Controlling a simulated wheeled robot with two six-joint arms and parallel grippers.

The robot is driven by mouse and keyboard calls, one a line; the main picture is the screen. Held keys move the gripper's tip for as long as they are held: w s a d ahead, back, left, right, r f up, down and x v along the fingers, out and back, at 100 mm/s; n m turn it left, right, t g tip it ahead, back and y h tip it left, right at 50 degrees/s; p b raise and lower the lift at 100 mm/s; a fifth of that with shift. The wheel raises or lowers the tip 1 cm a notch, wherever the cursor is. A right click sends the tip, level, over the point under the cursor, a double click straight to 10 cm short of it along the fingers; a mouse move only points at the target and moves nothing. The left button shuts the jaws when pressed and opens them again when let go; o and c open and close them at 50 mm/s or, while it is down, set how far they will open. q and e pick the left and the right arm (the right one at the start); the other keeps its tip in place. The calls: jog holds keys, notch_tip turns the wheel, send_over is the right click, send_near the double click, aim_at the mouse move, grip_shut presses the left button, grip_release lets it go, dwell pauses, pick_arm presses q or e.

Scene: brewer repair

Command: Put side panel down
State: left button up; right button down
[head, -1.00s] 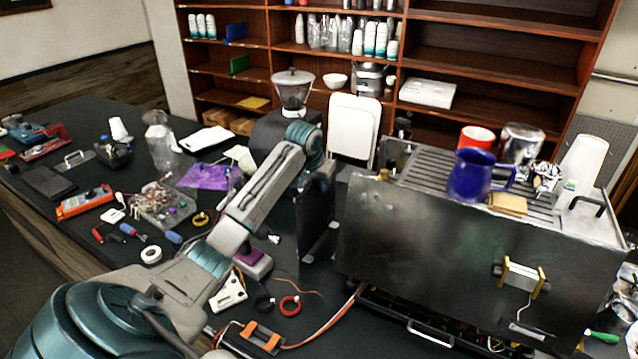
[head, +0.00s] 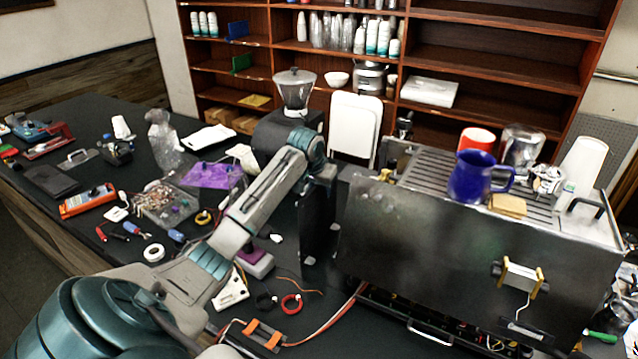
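A dark, flat side panel (head: 316,232) stands upright at the left end of the metal brewer (head: 430,235), close beside it. My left arm reaches over the bench from the lower left, and its wrist bends down at the panel's upper part. My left gripper (head: 326,174) is at the panel's top edge, beside the brewer's left corner. Its fingers are dark and mostly hidden, so I cannot see whether they are closed on the panel. Whether the panel's lower edge touches the bench is unclear. My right gripper is out of view.
A blue mug (head: 475,178), a red cup (head: 477,140) and a sponge (head: 508,206) are on the brewer top. A grinder (head: 294,92) stands behind my wrist. Tools, a purple cloth (head: 210,175) and a parts tray (head: 165,203) clutter the bench. A small dark area lies left of the brewer's base.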

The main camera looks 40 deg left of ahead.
pick_arm(q)
jog(key=b+v, duration=0.5)
jog(key=v, duration=0.6)
jog(key=shift+s+r, duration=0.1)
jog(key=shift+s, duration=0.05)
jog(key=shift+s+d+r, duration=0.1)
jog(key=shift+s+r, duration=0.05)
jog(key=shift+r, duration=0.3)
jog(key=shift+f, duration=0.1)
